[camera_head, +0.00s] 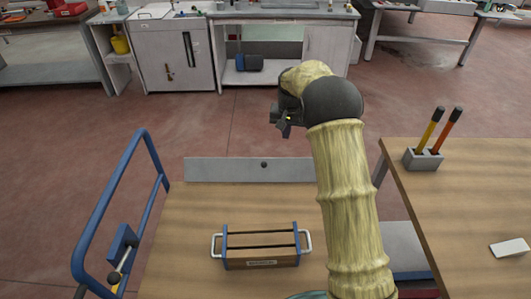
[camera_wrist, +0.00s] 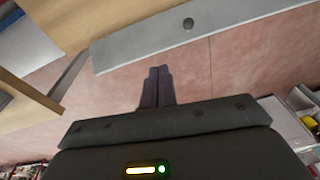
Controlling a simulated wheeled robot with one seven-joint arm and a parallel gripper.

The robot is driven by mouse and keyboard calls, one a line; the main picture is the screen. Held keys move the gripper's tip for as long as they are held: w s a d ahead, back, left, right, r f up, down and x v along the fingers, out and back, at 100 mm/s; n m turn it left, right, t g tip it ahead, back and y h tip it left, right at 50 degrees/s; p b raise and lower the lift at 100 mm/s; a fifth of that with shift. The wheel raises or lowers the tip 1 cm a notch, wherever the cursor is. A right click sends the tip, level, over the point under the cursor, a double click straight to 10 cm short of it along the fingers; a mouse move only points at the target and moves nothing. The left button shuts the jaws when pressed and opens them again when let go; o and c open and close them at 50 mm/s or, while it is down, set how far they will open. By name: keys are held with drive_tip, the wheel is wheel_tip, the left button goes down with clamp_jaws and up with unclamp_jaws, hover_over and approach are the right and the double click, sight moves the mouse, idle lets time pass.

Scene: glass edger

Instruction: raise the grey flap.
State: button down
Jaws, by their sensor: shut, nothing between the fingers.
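The grey flap (camera_head: 225,170) is a long flat panel along the far edge of the wooden cart top (camera_head: 185,225).
A wooden box with white handles (camera_head: 262,262) stands on the cart top. A blue handrail (camera_head: 105,205) rises at left. Open floor lies beyond the flap.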

drive_tip(key=p, duration=0.1)
hover_over(265, 160)
drive_tip(key=d, duration=0.1)
wheel_tip(265, 160, down, 3)
drive_tip(key=shift+w+a+f, duration=0.15)
drive_tip(key=shift+w+a, duration=0.1)
drive_tip(key=shift+w, duration=0.2)
drive_tip(key=shift+d, duration=0.1)
drive_tip(key=shift+s+a+f+p, duration=0.2)
drive_tip(key=shift+f+p, duration=0.45)
drive_tip(key=shift+f, duration=1.15)
drive_tip(key=shift+s+a+f+p, duration=0.2)
drive_tip(key=shift+f+p, duration=0.5)
drive_tip(key=shift+f, duration=1.05)
drive_tip(key=shift+s+d+f+p, duration=0.1)
drive_tip(key=shift+s+f+p, duration=0.4)
drive_tip(key=shift+f, duration=1.3)
drive_tip(key=shift+s+f+p, duration=0.3)
drive_tip(key=shift+f, duration=0.05)
drive_tip(key=shift+s+a+f, duration=0.1)
drive_tip(key=shift+s+a, duration=0.05)
